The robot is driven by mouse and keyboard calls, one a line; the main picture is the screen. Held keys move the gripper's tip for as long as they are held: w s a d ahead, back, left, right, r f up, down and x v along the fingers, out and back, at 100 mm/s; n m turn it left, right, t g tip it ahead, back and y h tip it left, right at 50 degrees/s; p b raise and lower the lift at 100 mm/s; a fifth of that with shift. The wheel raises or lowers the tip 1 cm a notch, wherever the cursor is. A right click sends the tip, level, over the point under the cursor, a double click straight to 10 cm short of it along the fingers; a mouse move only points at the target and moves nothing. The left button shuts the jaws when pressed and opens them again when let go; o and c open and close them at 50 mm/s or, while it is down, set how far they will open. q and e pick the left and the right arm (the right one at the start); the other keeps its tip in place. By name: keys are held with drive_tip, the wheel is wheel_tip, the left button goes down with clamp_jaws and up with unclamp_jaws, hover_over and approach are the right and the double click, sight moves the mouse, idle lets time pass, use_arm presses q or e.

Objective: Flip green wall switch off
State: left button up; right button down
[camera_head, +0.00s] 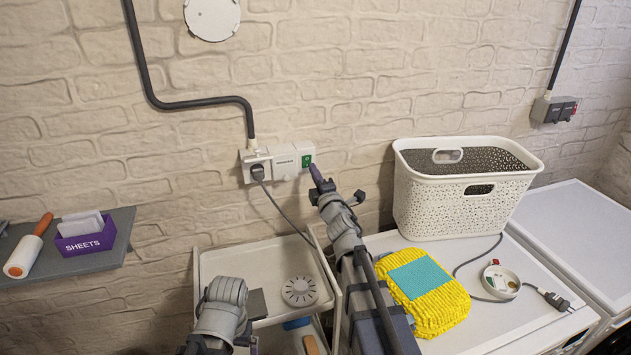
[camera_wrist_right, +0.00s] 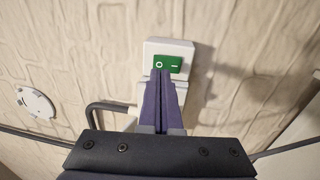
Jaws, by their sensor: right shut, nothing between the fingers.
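The green switch (camera_head: 306,160) sits at the right end of a white wall socket unit (camera_head: 285,163) on the brick wall. It also shows in the right wrist view (camera_wrist_right: 168,64), with a circle mark on its left half and a line mark on its right half. My right gripper (camera_head: 314,168) is shut and empty, its purple fingertips just at the switch. In the right wrist view its tips overlap the lower left edge of the switch, below the circle mark; I cannot tell if they touch. My left arm (camera_head: 222,310) shows at the bottom, its gripper not clearly visible.
A black plug (camera_head: 258,172) with a cable is in the socket unit's left end. A shelf with a purple box (camera_head: 86,240) is at left.

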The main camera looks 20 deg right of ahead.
sight(308, 158)
drive_tip(key=w, duration=0.3)
drive_tip(key=shift+w+r, duration=0.25)
use_arm(q)
drive_tip(key=shift+w+a+r, duration=0.2)
drive_tip(key=shift+w+a, duration=0.15)
drive_tip(key=shift+a, duration=0.05)
use_arm(e)
drive_tip(key=shift+w+a+r+p, duration=0.1)
drive_tip(key=shift+w+r+p, duration=0.1)
drive_tip(key=shift+w+p, duration=0.1)
use_arm(q)
drive_tip(key=shift+r, duration=0.15)
use_arm(e)
drive_tip(key=shift+s, duration=0.15)
drive_tip(key=shift+s, duration=0.55)
use_arm(q)
drive_tip(key=s+d+r, duration=0.1)
drive_tip(key=s+d+p, duration=0.1)
drive_tip(key=shift+s+d+r+p, duration=0.3)
drive_tip(key=shift+s+r, duration=0.1)
use_arm(e)
drive_tip(key=s+r, duration=0.1)
drive_tip(key=s, duration=1.2)
drive_tip(key=shift+d+r, duration=0.25)
drive_tip(key=shift+r, duration=0.05)
